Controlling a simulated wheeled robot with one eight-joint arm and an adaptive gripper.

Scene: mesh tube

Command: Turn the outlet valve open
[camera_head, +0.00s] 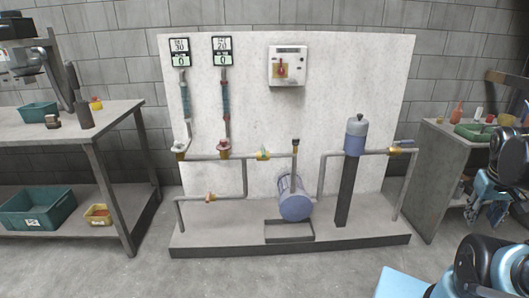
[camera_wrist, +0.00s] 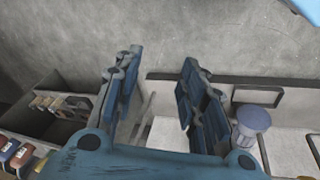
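A white panel (camera_head: 340,70) backs the pipework, which stands on a low grey plinth (camera_head: 200,241). The right bench (camera_head: 424,165) carries bottles and a green bin (camera_head: 474,131), close to my arm. A left bench (camera_head: 110,115) holds tools. The floor in front is clear.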

